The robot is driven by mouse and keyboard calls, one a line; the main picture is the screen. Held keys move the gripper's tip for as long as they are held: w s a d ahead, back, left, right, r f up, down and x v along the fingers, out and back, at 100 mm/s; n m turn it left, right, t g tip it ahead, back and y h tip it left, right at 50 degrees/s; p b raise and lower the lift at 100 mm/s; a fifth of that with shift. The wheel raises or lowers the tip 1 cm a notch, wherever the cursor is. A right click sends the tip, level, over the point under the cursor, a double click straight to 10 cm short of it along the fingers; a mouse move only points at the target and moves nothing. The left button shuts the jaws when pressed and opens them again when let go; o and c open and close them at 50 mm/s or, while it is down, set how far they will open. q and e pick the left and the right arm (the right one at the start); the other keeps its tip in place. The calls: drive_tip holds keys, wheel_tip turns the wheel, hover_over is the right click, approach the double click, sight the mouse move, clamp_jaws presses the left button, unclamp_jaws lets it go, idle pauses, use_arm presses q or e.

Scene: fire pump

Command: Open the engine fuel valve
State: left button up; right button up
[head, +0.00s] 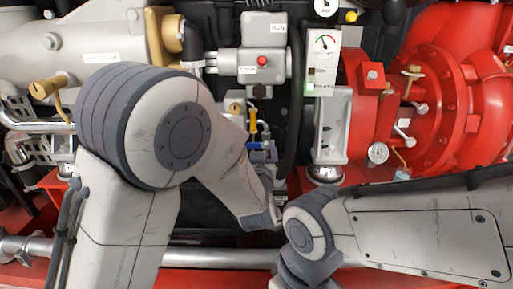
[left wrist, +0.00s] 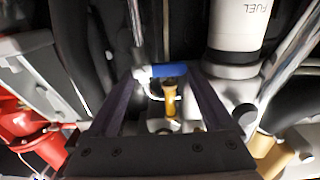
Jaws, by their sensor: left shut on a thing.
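A small valve with a blue handle (left wrist: 170,70) sits between the fingertips of my left gripper (left wrist: 166,76) in the left wrist view. The gripper is shut on this blue handle, with one dark finger at each end of it. A yellow handle (left wrist: 170,98) shows just below it, between the fingers. In the head view the yellow handle (head: 252,122) stands just beyond my left gripper (head: 262,150), and the blue handle (head: 265,133) is close beside it, partly hidden. A white cylinder marked FUEL (left wrist: 236,22) is at upper right in the left wrist view. My right gripper is out of view.
A grey box with a red button (head: 262,62) is above the valves. A panel with a gauge (head: 322,55) and red pump housing (head: 440,100) are to the right. Dark hoses and metal pipes crowd the valves closely. A steel pipe (head: 215,257) runs along the front.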

use_arm(q)
drive_tip(key=shift+f, duration=0.1)
drive_tip(key=shift+f+n+b, duration=0.35)
drive_tip(key=shift+n+b, duration=0.75)
drive_tip(key=shift+b, duration=0.05)
drive_tip(key=f+n+b, duration=0.1)
drive_tip(key=n+b, duration=0.4)
drive_tip(key=d+n+b, duration=0.1)
drive_tip(key=n+b, duration=0.4)
drive_tip(key=f+n+b, duration=0.1)
drive_tip(key=n+b, duration=0.4)
drive_tip(key=shift+d+f+n, duration=0.3)
drive_tip(key=shift+d+n, duration=0.05)
drive_tip(key=shift+n, duration=0.05)
drive_tip(key=o, duration=1.1)
drive_tip(key=shift+r, duration=0.1)
drive_tip(key=shift+o, duration=0.2)
drive_tip(key=shift+s, duration=0.1)
